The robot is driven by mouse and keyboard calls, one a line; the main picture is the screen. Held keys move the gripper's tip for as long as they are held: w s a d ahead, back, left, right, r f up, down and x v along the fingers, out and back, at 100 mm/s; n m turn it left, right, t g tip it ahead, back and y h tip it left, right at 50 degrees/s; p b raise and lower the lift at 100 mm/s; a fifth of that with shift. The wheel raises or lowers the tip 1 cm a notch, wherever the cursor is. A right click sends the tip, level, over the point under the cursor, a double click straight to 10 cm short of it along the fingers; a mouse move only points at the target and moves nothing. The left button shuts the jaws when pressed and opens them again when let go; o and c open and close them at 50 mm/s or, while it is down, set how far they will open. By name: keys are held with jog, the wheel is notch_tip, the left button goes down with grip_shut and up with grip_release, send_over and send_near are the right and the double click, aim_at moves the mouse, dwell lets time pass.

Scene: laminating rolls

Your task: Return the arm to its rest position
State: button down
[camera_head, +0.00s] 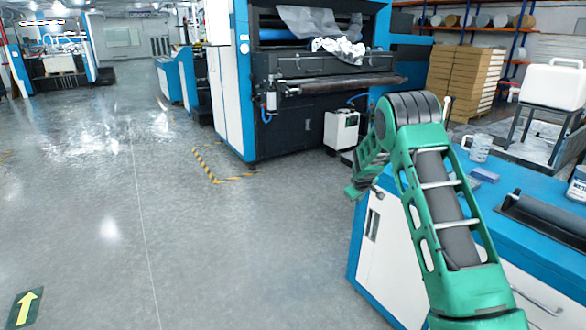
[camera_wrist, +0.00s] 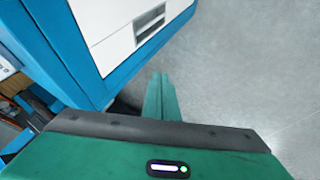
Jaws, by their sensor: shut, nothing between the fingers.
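My green arm reaches up and forward on the right side of the head view, then bends down at its grey-banded elbow. My gripper (camera_head: 354,190) hangs beyond it, beside the left end of the blue-topped white workbench (camera_head: 366,262). In the wrist view the two green fingers of my gripper (camera_wrist: 160,80) lie together, shut with nothing between them. They point toward the grey floor (camera_wrist: 235,70) next to the bench's white side (camera_wrist: 105,20). The forearm partly hides the gripper in the head view.
On the bench are a glass mug (camera_head: 478,148), a small blue block (camera_head: 485,174) and a dark roll (camera_head: 548,215). A large laminating machine (camera_head: 320,95) stands behind, with a white unit (camera_head: 341,130) before it. Floor to the left is clear.

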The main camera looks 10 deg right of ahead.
jog(key=s+d+r+m+g, duration=0.1)
jog(key=s+r+m, duration=0.1)
jog(key=s+r, duration=0.6)
jog(key=s+r+m+g, duration=0.15)
jog(key=s+r, duration=0.25)
jog(key=s, duration=0.7)
jog(key=s+d+r+m+g, duration=0.1)
jog(key=s+r+m, duration=0.1)
jog(key=s+r, duration=0.6)
jog(key=s+a+m+g+y, duration=0.1)
jog(key=s+a, duration=0.2)
jog(key=s, duration=0.9)
jog(key=s+a+m+g+y, duration=0.1)
jog(key=s+a+m, duration=0.1)
jog(key=s, duration=1)
jog(key=s+a+m+g+y, duration=0.1)
jog(key=s+a, duration=0.3)
jog(key=s, duration=0.9)
jog(key=shift+a+f+m, duration=0.2)
jog(key=shift+m, duration=0.15)
jog(key=shift+w+f, duration=0.25)
jog(key=shift+w, duration=0.4)
